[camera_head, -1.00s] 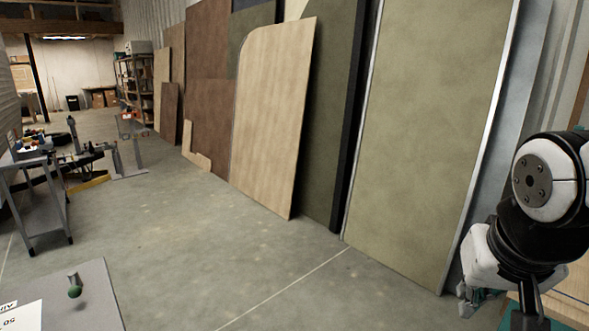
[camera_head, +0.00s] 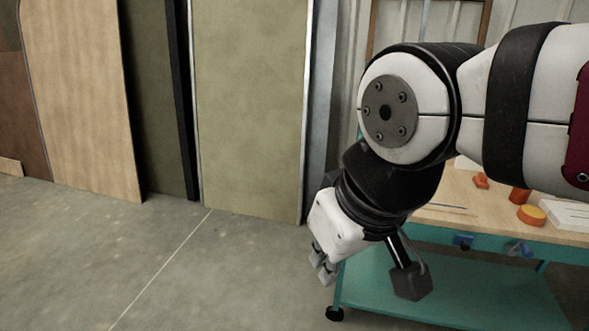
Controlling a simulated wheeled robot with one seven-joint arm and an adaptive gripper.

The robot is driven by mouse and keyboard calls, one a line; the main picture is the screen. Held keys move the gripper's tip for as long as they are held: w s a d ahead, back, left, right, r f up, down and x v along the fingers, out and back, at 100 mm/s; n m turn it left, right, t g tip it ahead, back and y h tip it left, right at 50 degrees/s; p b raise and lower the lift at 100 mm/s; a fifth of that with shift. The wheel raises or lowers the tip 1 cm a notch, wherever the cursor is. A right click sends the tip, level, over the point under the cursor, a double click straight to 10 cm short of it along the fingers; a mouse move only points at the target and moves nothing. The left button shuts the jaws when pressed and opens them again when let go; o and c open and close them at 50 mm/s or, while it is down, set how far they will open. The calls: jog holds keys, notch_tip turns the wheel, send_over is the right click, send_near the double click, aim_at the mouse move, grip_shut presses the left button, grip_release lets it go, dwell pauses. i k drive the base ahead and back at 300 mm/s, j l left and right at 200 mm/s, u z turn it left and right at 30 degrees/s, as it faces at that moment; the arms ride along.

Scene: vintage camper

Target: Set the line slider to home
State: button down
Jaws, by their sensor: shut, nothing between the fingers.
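No part that I can identify as the line slider shows in the head view now. My gripper (camera_head: 322,268) points down at the centre of the view, just left of a teal workbench (camera_head: 440,287). Its fingers are small and partly turned away; they are shut and hold nothing. My white and black arm reaches in from the right and hides part of the bench top. Two small blue fittings, one (camera_head: 464,242) and another (camera_head: 518,249), sit on the bench's front edge; what they are is too small to tell.
Large panels (camera_head: 250,110) lean against the wall at left and centre. The concrete floor (camera_head: 150,260) in front of them is clear.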

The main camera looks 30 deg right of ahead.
aim_at(465, 242)
jog(key=z, duration=1.6)
jog(key=k+l+u, duration=0.1)
jog(key=k+l, duration=0.2)
jog(key=l, duration=0.15)
